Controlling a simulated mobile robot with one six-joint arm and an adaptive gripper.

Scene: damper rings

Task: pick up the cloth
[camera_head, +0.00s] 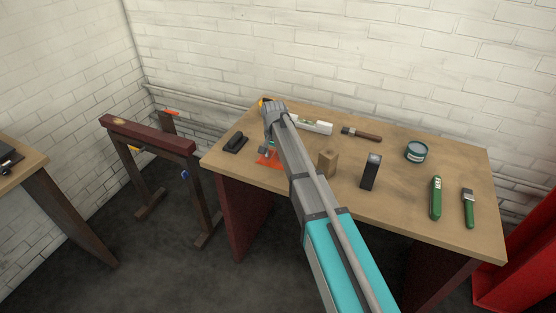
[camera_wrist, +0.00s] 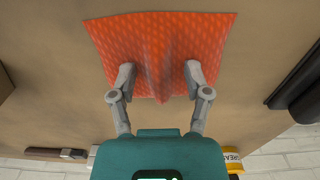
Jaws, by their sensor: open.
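The cloth is an orange-red patterned square (camera_wrist: 157,35) lying on the wooden table, with a raised fold in its middle. In the head view only a part of the cloth (camera_head: 268,159) shows, and my arm hides the rest. My gripper (camera_wrist: 160,78) is open over the cloth's near edge in the wrist view, with one finger on each side of the fold. The fingers do not appear closed on the fold. I cannot tell whether the fingertips touch the cloth. In the head view my gripper (camera_head: 267,150) is largely hidden by my own arm.
On the table (camera_head: 465,163) a black object (camera_head: 235,143) lies left of the cloth. A wooden block (camera_head: 327,163), a black box (camera_head: 371,172), a white level (camera_head: 313,125), a chisel-like tool (camera_head: 362,134), a tin (camera_head: 416,151) and green tools (camera_head: 435,198) stand or lie to the right.

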